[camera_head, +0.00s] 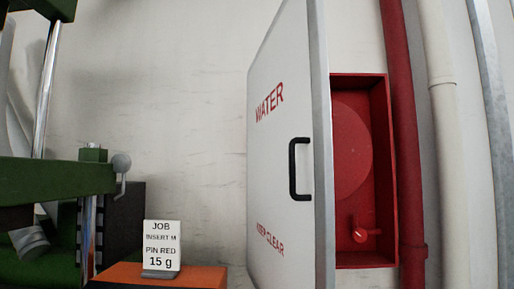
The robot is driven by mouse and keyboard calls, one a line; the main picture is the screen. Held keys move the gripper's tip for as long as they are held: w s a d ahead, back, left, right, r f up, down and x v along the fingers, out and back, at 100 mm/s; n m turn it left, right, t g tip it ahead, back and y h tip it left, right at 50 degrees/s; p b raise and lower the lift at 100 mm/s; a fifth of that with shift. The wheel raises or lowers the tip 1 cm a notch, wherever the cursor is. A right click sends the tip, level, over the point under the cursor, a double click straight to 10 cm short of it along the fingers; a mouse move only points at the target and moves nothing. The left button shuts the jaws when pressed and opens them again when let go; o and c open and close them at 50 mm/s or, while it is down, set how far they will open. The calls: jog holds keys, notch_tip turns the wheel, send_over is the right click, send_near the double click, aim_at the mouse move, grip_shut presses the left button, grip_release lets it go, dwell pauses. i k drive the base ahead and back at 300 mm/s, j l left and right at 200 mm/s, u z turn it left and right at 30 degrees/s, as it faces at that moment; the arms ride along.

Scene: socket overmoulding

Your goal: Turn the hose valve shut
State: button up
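A red hose cabinet (376,90) is on the wall right of centre. Its white door (280,150), marked WATER and KEEP CLEAR, stands open and swung toward me, with a black handle (293,168). Inside, a red hose reel (350,150) is partly hidden by the door. A small red valve (362,234) with a lever or knob sits low in the cabinet, below the reel. I cannot tell its setting for sure. My gripper is not in view.
A red pipe (402,120) and pale pipes (440,130) run down the wall at right. A green machine (55,180) stands at left. A job card (161,247) stands on an orange surface (205,273). The door's edge stands beside the cabinet opening.

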aim_at(359, 236)
jog(key=i+l, duration=0.4)
jog(key=l, duration=0.15)
jog(key=i+l, duration=0.75)
jog(key=l, duration=0.3)
jog(key=i+l, duration=0.4)
jog(key=l, duration=0.1)
